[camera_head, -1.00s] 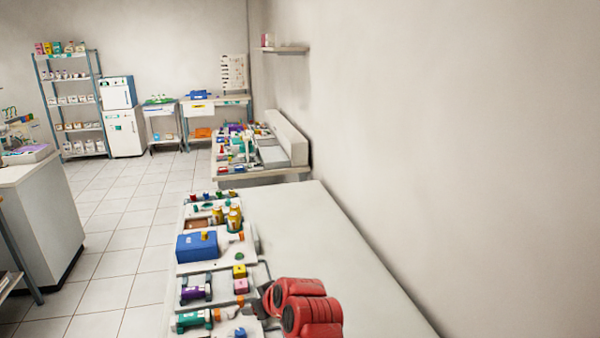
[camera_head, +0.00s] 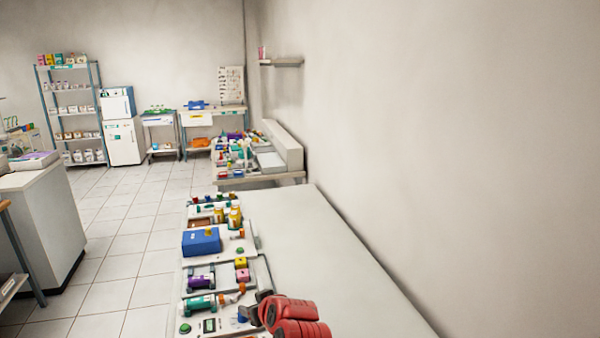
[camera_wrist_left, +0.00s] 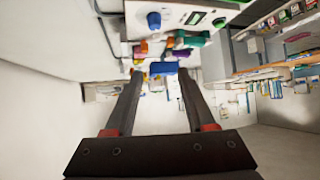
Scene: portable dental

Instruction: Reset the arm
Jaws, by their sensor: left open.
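My left arm (camera_head: 296,318), with red segments, comes in at the bottom of the head view, above the near end of the white table. Its dark gripper (camera_head: 258,303) is partly hidden by the arm, close to the items along the table's left side. In the left wrist view the gripper's two dark fingers (camera_wrist_left: 161,78) stand wide apart and parallel, with nothing held between them. A blue box shows beyond the fingertips in that view. My right gripper is in neither view.
The white table (camera_head: 330,265) is bare on its right, beside the wall. Trays along its left hold a blue box (camera_head: 201,242), yellow bottles (camera_head: 235,217) and green and purple cylinders. A second bench (camera_head: 262,180) stands beyond. Tiled floor is open at left.

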